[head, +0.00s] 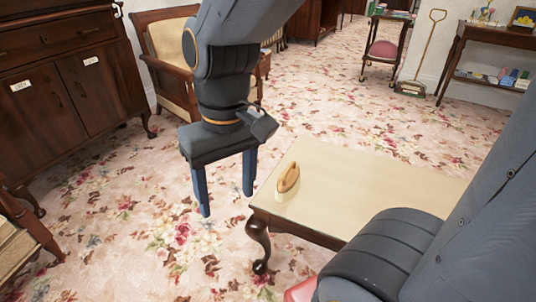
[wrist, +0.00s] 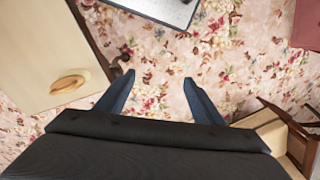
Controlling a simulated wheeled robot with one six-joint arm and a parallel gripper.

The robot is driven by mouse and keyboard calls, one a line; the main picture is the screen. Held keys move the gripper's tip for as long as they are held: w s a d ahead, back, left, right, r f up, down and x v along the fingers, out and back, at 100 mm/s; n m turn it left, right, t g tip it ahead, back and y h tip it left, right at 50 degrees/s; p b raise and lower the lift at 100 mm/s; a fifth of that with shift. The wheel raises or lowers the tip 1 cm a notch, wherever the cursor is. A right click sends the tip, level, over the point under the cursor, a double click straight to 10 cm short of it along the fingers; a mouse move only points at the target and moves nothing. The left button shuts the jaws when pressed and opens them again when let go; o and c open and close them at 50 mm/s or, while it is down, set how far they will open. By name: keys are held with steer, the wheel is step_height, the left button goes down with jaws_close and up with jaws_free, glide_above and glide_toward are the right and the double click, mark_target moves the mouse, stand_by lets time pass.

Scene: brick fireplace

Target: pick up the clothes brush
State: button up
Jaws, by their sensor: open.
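The clothes brush (head: 288,178) is a tan, oval wooden piece lying on the pale top of a low table (head: 350,185), near its left end. It also shows in the wrist view (wrist: 70,84), at the left. My gripper (head: 227,206) points down with its two blue fingers apart and nothing between them. It hangs over the carpet just left of the table's end, apart from the brush. In the wrist view the open fingers (wrist: 157,82) are over floral carpet, to the right of the brush and table.
A dark wooden cabinet (head: 60,75) stands at the left and a cushioned wooden armchair (head: 168,45) behind my arm. A side table (head: 470,45) with small items is at the far right. Floral carpet lies open between the furniture.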

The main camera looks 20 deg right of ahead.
steer(key=w+d+f+m+p, duration=0.2)
steer(key=w+d+m, duration=0.1)
steer(key=w, duration=0.6)
steer(key=m+t+p, duration=0.2)
steer(key=m+p, duration=0.4)
steer(key=m, duration=0.4)
glide_above(291, 176)
steer(key=s, duration=0.2)
steer(key=shift+y, duration=0.3)
steer(key=x, duration=0.5)
steer(key=s+d+x, duration=0.1)
steer(key=x, duration=0.4)
steer(key=s+d+x, duration=0.1)
steer(key=x, duration=0.4)
steer(key=shift+d+f, duration=0.1)
steer(key=shift+f, duration=0.55)
steer(key=shift+d+f, duration=0.1)
steer(key=shift+f, duration=0.3)
steer(key=shift+b+x, duration=0.4)
steer(key=shift+x, duration=3.15)
steer(key=shift+w, duration=0.1)
steer(key=c, duration=0.8)
